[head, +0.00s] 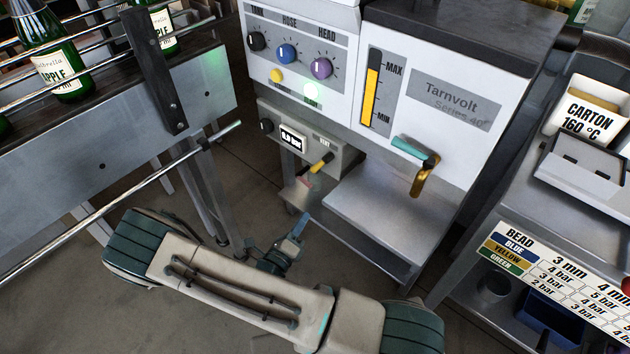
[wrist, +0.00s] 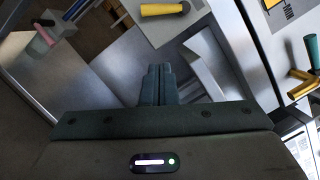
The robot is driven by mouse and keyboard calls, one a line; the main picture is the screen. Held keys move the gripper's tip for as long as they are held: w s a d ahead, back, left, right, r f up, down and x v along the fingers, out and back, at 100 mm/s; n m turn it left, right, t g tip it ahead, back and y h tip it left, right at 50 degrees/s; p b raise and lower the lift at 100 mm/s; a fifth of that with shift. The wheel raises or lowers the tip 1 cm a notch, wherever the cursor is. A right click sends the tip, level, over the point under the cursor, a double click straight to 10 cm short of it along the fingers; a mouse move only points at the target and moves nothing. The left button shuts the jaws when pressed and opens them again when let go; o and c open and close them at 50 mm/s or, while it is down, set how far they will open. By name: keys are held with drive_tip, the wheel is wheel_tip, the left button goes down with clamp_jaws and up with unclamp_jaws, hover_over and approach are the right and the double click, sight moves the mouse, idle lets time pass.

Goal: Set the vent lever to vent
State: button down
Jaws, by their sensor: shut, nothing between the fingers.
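The vent lever (head: 321,162) is a short yellow handle with a dark end, under a small label on the grey lower panel (head: 345,162) of the machine. It tilts up to the right in the head view. A yellow handle (wrist: 163,9), likely the same lever, shows at the top of the wrist view. My gripper (head: 301,222) is shut and empty, below the lever and apart from it. In the wrist view its closed fingers (wrist: 158,72) point toward the panel. The label's position marks are too small to read.
A teal-handled brass lever (head: 415,160) sticks out to the right, above a grey shelf (head: 385,205). A pinkish handle (head: 309,182) is just below the panel. A pressure display (head: 292,137) and dark knob (head: 266,126) sit to the left. A metal rail (head: 150,185) runs along the left.

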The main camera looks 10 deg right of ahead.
drive_tip(key=shift+a+f, duration=0.1)
drive_tip(key=shift+w, duration=0.1)
approach(321, 164)
drive_tip(key=w+d+f, duration=0.4)
drive_tip(key=d, duration=0.1)
drive_tip(key=shift+w+a+r+b, duration=0.2)
drive_tip(key=shift+w+r+b, duration=0.2)
drive_tip(key=shift+w, duration=0.45)
drive_tip(key=shift+a, duration=0.2)
